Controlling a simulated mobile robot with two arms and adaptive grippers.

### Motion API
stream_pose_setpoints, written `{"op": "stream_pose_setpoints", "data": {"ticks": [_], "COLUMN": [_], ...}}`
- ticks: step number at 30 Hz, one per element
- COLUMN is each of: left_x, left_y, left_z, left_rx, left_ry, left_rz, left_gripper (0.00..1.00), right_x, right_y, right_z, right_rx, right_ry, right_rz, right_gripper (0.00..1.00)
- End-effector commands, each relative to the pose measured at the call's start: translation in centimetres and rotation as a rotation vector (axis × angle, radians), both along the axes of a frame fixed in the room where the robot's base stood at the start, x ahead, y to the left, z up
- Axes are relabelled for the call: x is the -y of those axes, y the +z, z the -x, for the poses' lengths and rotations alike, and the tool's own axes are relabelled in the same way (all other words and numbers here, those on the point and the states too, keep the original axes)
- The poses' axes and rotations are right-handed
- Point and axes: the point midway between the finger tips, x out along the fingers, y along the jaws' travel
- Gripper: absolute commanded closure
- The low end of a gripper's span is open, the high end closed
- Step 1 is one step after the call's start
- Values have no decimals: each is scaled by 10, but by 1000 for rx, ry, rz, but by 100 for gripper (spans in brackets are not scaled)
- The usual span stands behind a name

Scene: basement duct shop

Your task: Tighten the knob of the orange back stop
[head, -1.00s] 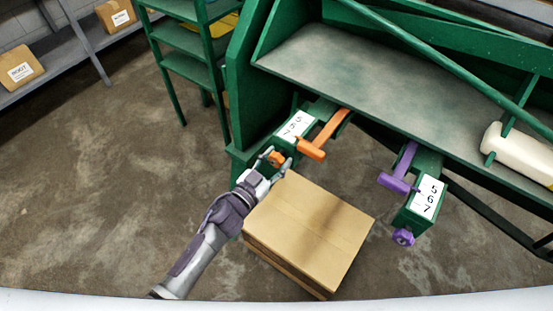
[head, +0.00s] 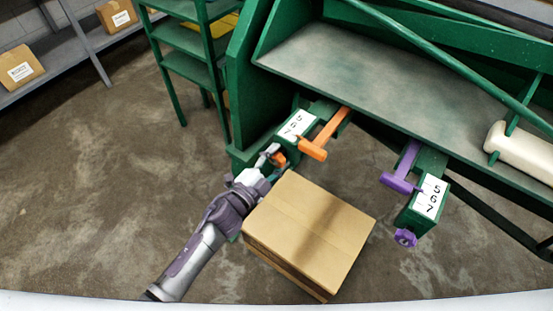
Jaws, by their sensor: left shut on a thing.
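The orange back stop (head: 322,139) is a T-shaped bar coming out of the left green guide on the front of the green machine. Its orange knob (head: 280,159) sits low at the near end of that guide, partly hidden by my fingers. My left gripper (head: 274,158) is shut on the orange knob, its arm reaching in from the lower left. My right gripper is not in view.
A cardboard box (head: 310,222) stands just right of my left wrist, below the guides. A purple stop (head: 401,177) with its purple knob (head: 405,238) is on the right guide. Green shelving (head: 190,45) stands at the back left. The floor at left is clear.

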Motion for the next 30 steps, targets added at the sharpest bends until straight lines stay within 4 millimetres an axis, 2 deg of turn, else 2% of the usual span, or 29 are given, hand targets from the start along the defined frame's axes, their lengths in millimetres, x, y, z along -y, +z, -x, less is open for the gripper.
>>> {"op": "stream_pose_setpoints", "data": {"ticks": [30], "left_x": [0], "left_y": [-1], "left_z": [1], "left_rx": [538], "left_ry": [-3], "left_rz": [-746], "left_gripper": [88], "right_x": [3], "right_y": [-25], "right_z": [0], "right_rx": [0], "right_ry": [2], "right_rz": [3], "right_gripper": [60]}}
